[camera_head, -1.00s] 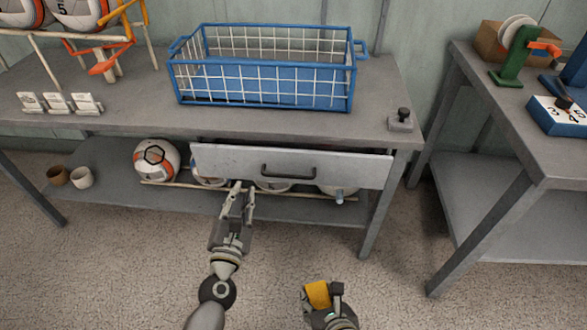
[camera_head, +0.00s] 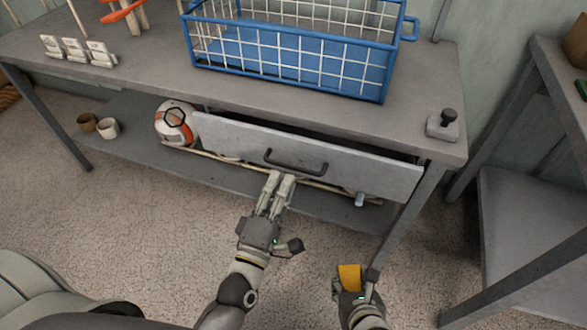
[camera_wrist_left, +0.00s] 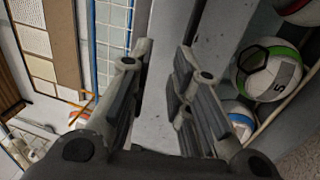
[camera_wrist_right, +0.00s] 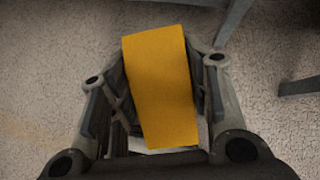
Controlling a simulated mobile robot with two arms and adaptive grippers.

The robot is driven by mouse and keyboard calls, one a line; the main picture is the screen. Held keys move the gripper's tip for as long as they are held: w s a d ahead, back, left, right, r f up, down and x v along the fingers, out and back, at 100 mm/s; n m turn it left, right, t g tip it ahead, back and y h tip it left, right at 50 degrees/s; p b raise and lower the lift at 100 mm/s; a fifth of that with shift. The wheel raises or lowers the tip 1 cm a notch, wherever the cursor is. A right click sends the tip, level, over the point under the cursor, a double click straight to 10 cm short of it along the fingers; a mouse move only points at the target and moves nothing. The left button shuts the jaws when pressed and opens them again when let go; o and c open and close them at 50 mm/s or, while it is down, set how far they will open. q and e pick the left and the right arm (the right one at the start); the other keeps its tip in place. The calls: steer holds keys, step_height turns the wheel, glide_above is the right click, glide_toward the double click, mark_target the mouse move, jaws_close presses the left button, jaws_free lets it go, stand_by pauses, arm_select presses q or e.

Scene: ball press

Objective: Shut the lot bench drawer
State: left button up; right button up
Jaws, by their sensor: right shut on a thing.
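The bench drawer (camera_head: 225,136) is a grey front with a dark bar handle (camera_head: 296,163). It stands a little out from under the bench top, with a dark gap along its upper edge. My left gripper (camera_head: 281,179) is just below the handle in the head view, its fingers pointing at the drawer. In the left wrist view its fingers (camera_wrist_left: 160,75) are apart with nothing between them. Whether they touch the drawer front is unclear. My right gripper (camera_head: 358,281) is low in front of the bench, shut on a yellow block (camera_wrist_right: 160,85).
A blue wire basket (camera_head: 290,60) stands on the bench top (camera_head: 150,85). A small grey block with a black knob (camera_head: 443,125) is at its right corner. A ball (camera_head: 176,122) and two cups (camera_head: 107,127) are on the lower shelf. Another table (camera_head: 530,220) stands at right.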

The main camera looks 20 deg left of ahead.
mark_target(292, 167)
arm_select(q)
steer(key=shift+w+d+f+b, duration=0.1)
steer(key=shift+w+f+b, duration=0.15)
steer(key=shift+w, duration=1)
steer(key=shift+w+f+b, duration=0.2)
steer(key=shift+w+f, duration=0.1)
steer(key=shift+w, duration=0.9)
steer(key=shift+w+d+f+b, duration=0.1)
steer(key=shift+w+f+b, duration=0.15)
steer(key=shift+w, duration=1)
jaws_close()
